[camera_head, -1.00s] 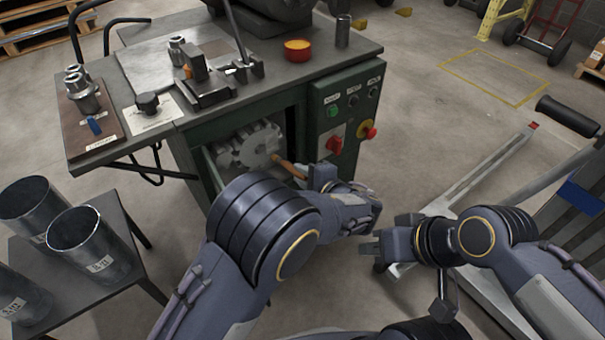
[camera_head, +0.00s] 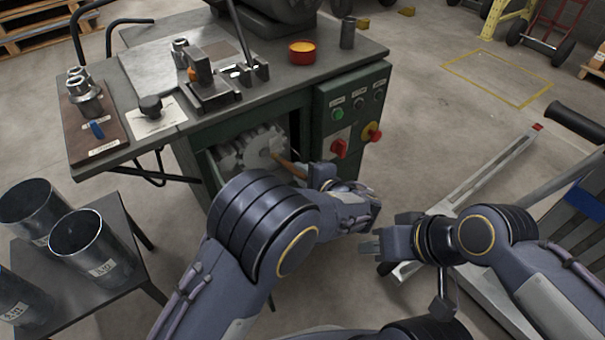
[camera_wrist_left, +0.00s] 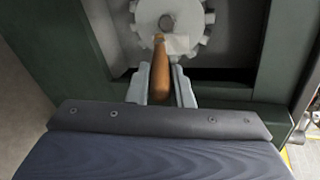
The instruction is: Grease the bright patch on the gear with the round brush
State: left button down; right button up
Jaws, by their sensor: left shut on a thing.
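The gear (camera_head: 262,150) is a grey toothed wheel inside the open bay of the green machine. It also shows in the left wrist view (camera_wrist_left: 150,18), with a pale bright patch (camera_wrist_left: 179,44) on its lower right face. My left gripper (camera_head: 305,176) is shut on the round brush (camera_head: 290,165), by its orange-brown wooden handle, which also shows in the left wrist view (camera_wrist_left: 160,78). The brush points at the gear, its tip beside the patch; I cannot tell whether it touches. My right gripper (camera_head: 372,246) is empty, to the right of the left one; its finger gap is unclear.
The machine's top (camera_head: 290,75) carries a red tin (camera_head: 301,51) with yellow contents, a dark cylinder (camera_head: 348,32) and a clamp. Dark metal tubes (camera_head: 82,236) stand on a side table at left.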

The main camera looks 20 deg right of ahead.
pick_arm(q)
jog(key=shift+w+a, duration=0.25)
jog(key=shift+w, duration=0.5)
jog(key=shift+d, duration=0.1)
jog(key=shift+r+b, duration=0.65)
jog(key=shift+b, duration=0.6)
jog(key=shift+r, duration=0.65)
jog(key=d, duration=0.1)
jog(key=w+d, duration=0.1)
jog(key=d, duration=0.1)
jog(key=shift+w+d+p, duration=0.15)
jog(key=shift+d+p, duration=0.15)
jog(key=shift+p, duration=0.1)
